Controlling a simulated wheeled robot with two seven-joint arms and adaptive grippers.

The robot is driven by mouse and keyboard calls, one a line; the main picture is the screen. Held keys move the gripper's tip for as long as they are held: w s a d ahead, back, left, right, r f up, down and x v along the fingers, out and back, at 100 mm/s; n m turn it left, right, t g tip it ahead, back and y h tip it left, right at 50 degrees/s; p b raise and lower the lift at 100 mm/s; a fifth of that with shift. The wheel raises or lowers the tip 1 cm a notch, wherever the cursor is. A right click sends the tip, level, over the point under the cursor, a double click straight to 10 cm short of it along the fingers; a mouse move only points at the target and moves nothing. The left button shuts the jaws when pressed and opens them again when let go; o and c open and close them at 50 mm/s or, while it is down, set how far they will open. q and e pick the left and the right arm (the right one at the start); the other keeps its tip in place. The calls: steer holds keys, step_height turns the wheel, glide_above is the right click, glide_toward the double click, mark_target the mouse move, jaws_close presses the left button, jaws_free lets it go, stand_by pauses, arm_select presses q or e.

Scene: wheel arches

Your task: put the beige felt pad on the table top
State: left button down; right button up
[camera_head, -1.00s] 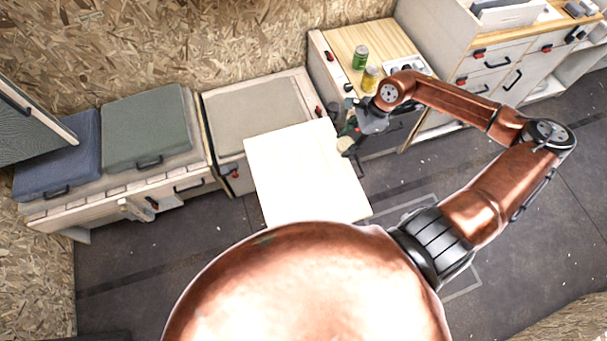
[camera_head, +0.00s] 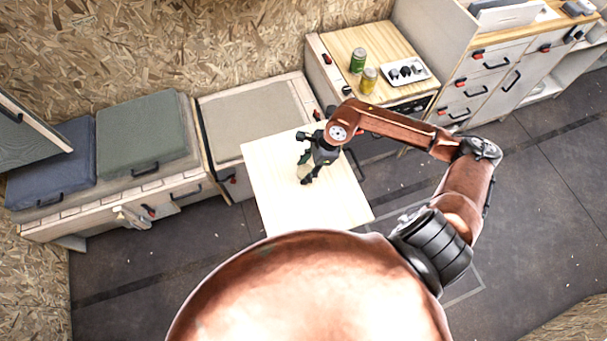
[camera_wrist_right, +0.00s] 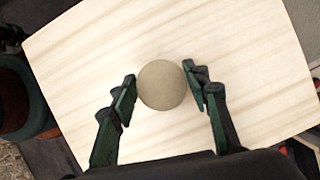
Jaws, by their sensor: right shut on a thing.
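The beige felt pad (camera_wrist_right: 162,85) is a round disc between the fingertips in the right wrist view. My right gripper (camera_head: 305,170) is shut on it, with one dark green finger at each side; it also shows in the right wrist view (camera_wrist_right: 160,82). The table top (camera_wrist_right: 85,60) fills most of the wrist view behind the pad. I cannot tell whether the pad touches the wood. In the head view the pad is not clear. My left gripper is not in view.
The table top is otherwise bare. A bench with a green cushion (camera_head: 141,135) and a blue cushion (camera_head: 50,165) stands at left.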

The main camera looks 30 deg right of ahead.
mark_target(307, 171)
steer(key=shift+w+a+f, duration=0.1)
steer(key=shift+a+f, duration=0.1)
steer(key=shift+f, duration=1.65)
steer(key=shift+f+b, duration=0.1)
steer(key=shift+b, duration=0.2)
steer(key=o, duration=0.9)
steer(key=shift+d+r, duration=0.1)
steer(key=shift+r, duration=0.3)
steer(key=p+v, duration=0.1)
steer(key=v, duration=1)
steer(key=shift+r+p, duration=0.25)
steer(key=shift+p, duration=0.05)
